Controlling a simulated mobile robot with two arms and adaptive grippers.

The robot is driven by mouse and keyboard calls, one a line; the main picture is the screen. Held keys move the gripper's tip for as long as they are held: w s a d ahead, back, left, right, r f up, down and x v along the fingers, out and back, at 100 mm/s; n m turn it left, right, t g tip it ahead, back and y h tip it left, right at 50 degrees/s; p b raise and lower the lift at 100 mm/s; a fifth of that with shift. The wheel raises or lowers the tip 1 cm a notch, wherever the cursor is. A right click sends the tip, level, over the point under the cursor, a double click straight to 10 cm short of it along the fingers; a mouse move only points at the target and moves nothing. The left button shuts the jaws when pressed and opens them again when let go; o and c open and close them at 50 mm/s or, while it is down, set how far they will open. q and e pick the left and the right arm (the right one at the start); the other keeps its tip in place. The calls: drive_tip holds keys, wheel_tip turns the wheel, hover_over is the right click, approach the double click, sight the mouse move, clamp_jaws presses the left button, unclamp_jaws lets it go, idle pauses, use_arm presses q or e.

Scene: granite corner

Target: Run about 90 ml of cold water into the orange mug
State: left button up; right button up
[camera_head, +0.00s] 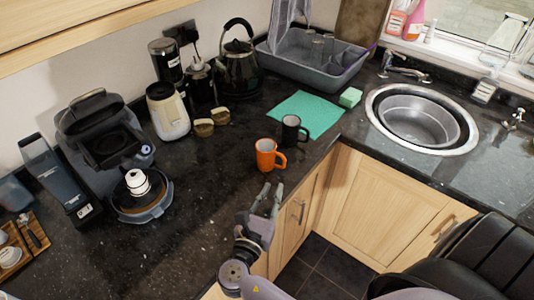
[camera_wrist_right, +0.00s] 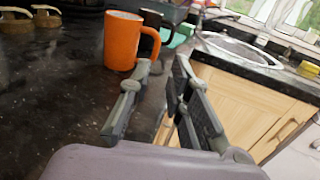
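The orange mug (camera_head: 266,155) stands upright on the dark counter near its front edge, its handle toward the right. It also shows in the right wrist view (camera_wrist_right: 122,42), beyond my fingertips. My right gripper (camera_head: 268,192) is open and empty, in front of the mug and apart from it; its two fingers show in the right wrist view (camera_wrist_right: 165,70). The tap (camera_head: 402,68) stands behind the round steel sink (camera_head: 378,104) at the right. The inside of the mug is too small to judge. My left gripper is not in view.
A black mug (camera_head: 290,130) stands just behind the orange one, close to its handle. Behind are a green cloth (camera_head: 312,112), a sponge (camera_head: 350,97) and a grey dish tub (camera_head: 308,68). A kettle (camera_head: 238,68) and coffee machine (camera_head: 104,135) stand left. Counter left of the mug is clear.

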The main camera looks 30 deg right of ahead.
sight(284, 163)
drive_tip(key=p+x, duration=0.1)
drive_tip(key=x, duration=0.5)
drive_tip(key=shift+w+d+r+p, duration=0.1)
drive_tip(key=shift+w+d+p, duration=0.1)
drive_tip(key=shift+p, duration=0.15)
drive_tip(key=shift+w+d, duration=0.3)
drive_tip(key=shift+d, duration=0.1)
drive_tip(key=x, duration=0.1)
drive_tip(key=p+x, duration=0.2)
drive_tip(key=x, duration=0.1)
drive_tip(key=shift+w+f, duration=0.15)
drive_tip(key=shift+f, duration=0.2)
drive_tip(key=shift+w+d+f, duration=0.15)
drive_tip(key=shift+w+d, duration=0.1)
drive_tip(key=shift+w, duration=0.05)
drive_tip(key=shift+s, duration=0.1)
clamp_jaws()
